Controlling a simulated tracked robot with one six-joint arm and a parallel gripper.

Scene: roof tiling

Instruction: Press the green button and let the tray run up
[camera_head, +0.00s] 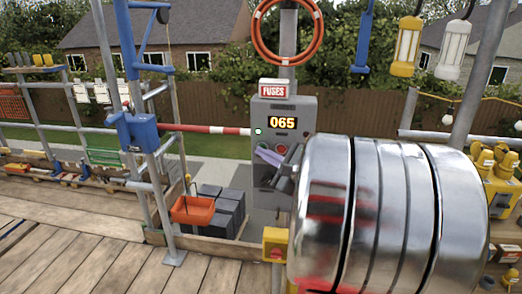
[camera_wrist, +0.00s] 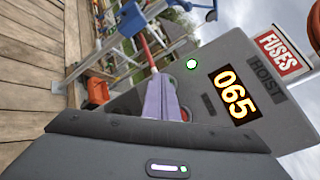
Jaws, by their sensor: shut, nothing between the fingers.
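The grey hoist control box (camera_head: 300,103) stands on a post, with a lit display reading 065 and a small lit green lamp (camera_head: 258,131). A red button (camera_head: 281,149) shows on its face. My gripper (camera_head: 268,156) is shut and empty, its pale purple fingers at the box's button area; in the wrist view the fingers (camera_wrist: 161,98) cover part of the buttons. I cannot make out the green button clearly, nor whether the fingertips touch it. The orange tray (camera_head: 193,209) hangs low at the left, beside grey blocks; it also shows in the wrist view (camera_wrist: 97,90).
A blue-fitted scaffold post (camera_head: 140,130) stands left of the box, with a red-and-white bar (camera_head: 205,129) running toward the box. Dark grey blocks (camera_head: 222,205) are stacked behind the tray. A yellow switch box (camera_head: 275,243) is below. The plank deck (camera_head: 80,262) at front left is clear.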

